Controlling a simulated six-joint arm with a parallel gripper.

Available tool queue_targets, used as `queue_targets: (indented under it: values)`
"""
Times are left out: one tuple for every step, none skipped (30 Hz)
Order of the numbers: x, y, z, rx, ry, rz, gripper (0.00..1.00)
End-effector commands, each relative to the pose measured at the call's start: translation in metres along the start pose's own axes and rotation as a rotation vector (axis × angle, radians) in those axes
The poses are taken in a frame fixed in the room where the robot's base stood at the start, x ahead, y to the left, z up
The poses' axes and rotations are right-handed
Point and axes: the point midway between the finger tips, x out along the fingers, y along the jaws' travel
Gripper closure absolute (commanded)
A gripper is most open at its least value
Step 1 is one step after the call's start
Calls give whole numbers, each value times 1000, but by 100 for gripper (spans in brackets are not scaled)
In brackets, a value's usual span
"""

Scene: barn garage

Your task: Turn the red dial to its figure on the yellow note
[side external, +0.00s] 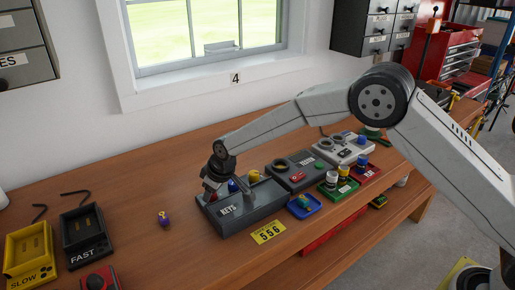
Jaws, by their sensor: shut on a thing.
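The yellow note (268,232) lies on the bench in front of the grey box and reads 556, with a smaller line above that is too small to make out. The grey box (250,212) has a white label on its front and a row of knobs on top. A blue knob (233,186) and a yellow knob (254,176) show there. My gripper (211,192) points down at the box's left end, shut on the red dial (208,185). The fingers hide most of the dial, and its setting cannot be read.
To the right stand a dark box (297,173) and a pale box (343,150) with dials. A blue tray (303,207), a red tray (366,173) and cans stand before them. At left are a yellow SLOW tray (28,268) and black FAST tray (84,247).

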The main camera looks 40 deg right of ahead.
Motion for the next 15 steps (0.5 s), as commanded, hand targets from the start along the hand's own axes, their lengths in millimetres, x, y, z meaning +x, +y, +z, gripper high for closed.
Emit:
queue_targets:
  values:
    - [0, 0, 0, 14, -3, 7, 100]
    - [0, 0, 0, 26, -3, 12, 100]
    - [0, 0, 0, 42, -4, 19, 100]
    - [0, -1, 0, 55, -5, 24, 100]
    - [0, -1, 0, 67, -6, 30, 100]
    - [0, -1, 0, 87, -7, 38, 100]
    - [0, -1, 0, 100, -8, 44, 100]
    - [0, -1, 0, 116, -8, 50, 100]
    - [0, -1, 0, 136, -9, 59, 100]
    - [0, -1, 0, 153, -10, 65, 100]
    - [0, -1, 0, 168, -11, 72, 100]
    - [0, -1, 0, 190, -12, 81, 100]
    - [0, -1, 1, 205, -13, 88, 100]
    - [0, -1, 0, 222, -14, 94, 100]
    - [0, -1, 0, 242, -15, 103, 100]
